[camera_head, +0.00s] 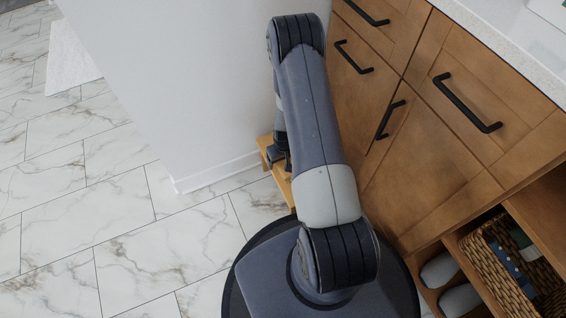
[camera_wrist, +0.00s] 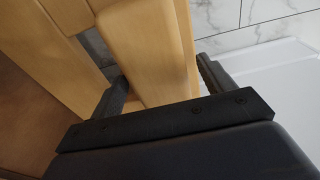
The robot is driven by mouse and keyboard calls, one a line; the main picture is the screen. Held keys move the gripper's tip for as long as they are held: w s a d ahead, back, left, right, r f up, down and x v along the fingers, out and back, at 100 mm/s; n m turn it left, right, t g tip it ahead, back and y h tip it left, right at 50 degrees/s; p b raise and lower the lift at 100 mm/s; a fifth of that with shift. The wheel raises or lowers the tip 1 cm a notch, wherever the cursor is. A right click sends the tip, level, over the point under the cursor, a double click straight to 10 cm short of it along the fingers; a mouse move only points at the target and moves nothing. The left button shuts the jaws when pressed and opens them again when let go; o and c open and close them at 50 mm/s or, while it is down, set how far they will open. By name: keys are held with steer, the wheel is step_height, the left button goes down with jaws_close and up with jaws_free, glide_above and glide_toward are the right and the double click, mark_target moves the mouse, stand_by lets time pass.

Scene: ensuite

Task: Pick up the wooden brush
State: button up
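My gripper (camera_wrist: 162,72) is low over a small wooden stool or stand, with its two dark fingers spread apart. In the wrist view a thick, pale wooden piece (camera_wrist: 150,45) lies between the fingers. I cannot tell whether it is the wooden brush or part of the stand, and no bristles show. I see no clear grip on it. In the head view my gripper (camera_head: 279,156) is partly hidden behind my arm, over the wooden stand (camera_head: 267,150). No brush can be made out there.
Wooden cabinets (camera_head: 440,140) with black handles stand close on the right of my arm. A white wall (camera_head: 190,90) is close on the left. A wicker basket (camera_head: 490,262) sits on the low shelf at lower right. Marble floor (camera_head: 100,210) is clear at left.

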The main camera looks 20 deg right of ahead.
steer(key=c, duration=1)
steer(key=shift+r, duration=0.1)
steer(key=shift+c, duration=0.2)
step_height(320, 180, up, 10)
steer(key=p, duration=0.3)
